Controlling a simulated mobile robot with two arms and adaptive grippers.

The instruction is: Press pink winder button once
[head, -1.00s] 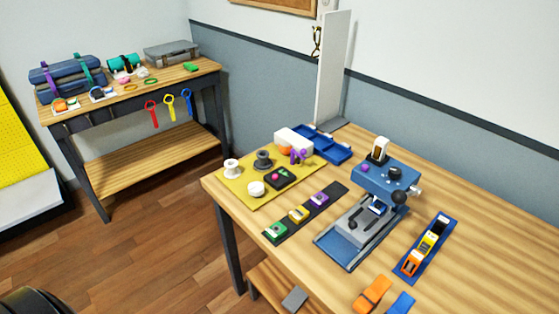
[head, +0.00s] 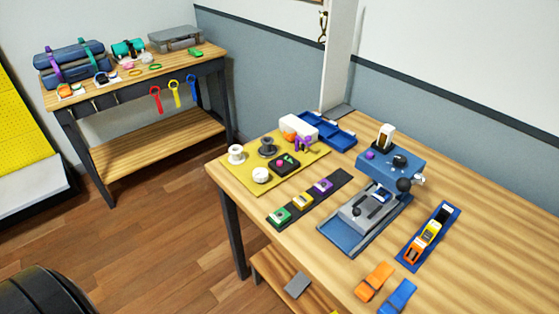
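A small black control box (head: 284,168) sits on the yellow mat (head: 252,186) at the far left part of the near workbench (head: 470,215). Its top carries a pink button (head: 280,162) beside a green one (head: 289,160). Both look tiny, and I cannot tell whether the pink one is pressed. A grey spool (head: 268,148), a white spool (head: 236,154) and a round white piece (head: 261,175) stand around the box. A purple part (head: 303,143) is just behind it. Neither of my grippers is in view.
A blue press-like machine (head: 390,165) stands mid-bench. A dark strip with coloured buckles (head: 323,186) lies between it and the mat. A tall white panel (head: 340,55) rises behind. A second bench (head: 140,68) with cases stands at the left. Wooden floor (head: 160,220) is open between benches.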

